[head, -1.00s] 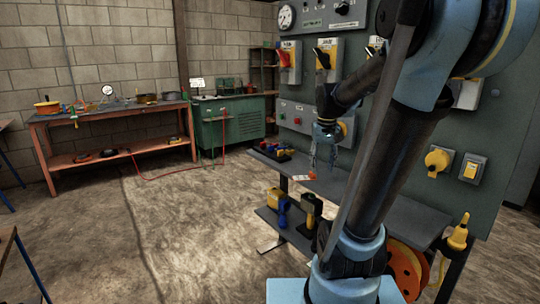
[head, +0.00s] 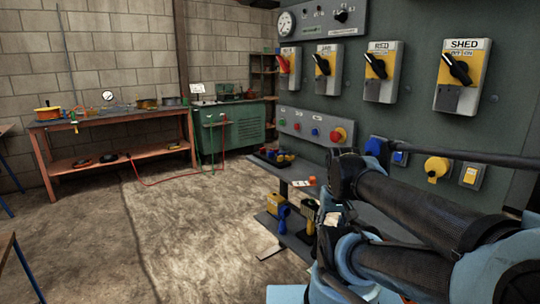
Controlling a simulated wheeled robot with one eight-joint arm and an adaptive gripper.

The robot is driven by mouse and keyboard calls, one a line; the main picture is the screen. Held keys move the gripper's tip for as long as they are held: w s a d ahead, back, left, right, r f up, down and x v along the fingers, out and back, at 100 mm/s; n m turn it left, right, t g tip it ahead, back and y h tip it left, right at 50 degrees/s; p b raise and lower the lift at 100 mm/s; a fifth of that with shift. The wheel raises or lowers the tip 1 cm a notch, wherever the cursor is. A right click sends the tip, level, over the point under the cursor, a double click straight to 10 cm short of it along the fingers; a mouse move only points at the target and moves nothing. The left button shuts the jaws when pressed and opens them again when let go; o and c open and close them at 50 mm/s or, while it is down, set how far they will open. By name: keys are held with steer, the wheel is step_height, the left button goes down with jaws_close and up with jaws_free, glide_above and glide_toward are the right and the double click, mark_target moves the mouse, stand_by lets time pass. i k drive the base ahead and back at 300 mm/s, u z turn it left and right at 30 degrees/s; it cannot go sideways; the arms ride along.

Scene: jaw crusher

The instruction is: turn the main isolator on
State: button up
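Several rotary isolators are mounted in a row on the green panel (head: 420,110). The leftmost isolator (head: 288,75) has a red handle, tilted with its upper end to the left; its label is too small to read, so I cannot tell for sure that it is the main one. Beside it are black-handled isolators on yellow plates (head: 329,64) (head: 384,66), and one marked SHED (head: 464,72); their handles also tilt up to the left. My arm is folded low at the right, in front of the panel and apart from the red handle. I cannot make out my gripper.
A grey control strip with coloured buttons (head: 304,127) and a red emergency stop (head: 338,135) sits below the isolators. A dark shelf (head: 298,172) with small tools stands under it. A wooden bench (head: 110,115) and green cabinet (head: 230,130) are behind.

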mark_target(285, 65)
steer(key=z, duration=0.05)
steer(key=k, duration=0.6)
steer(key=u, duration=0.75)
steer(key=i, duration=1.05)
steer(key=u, duration=0.35)
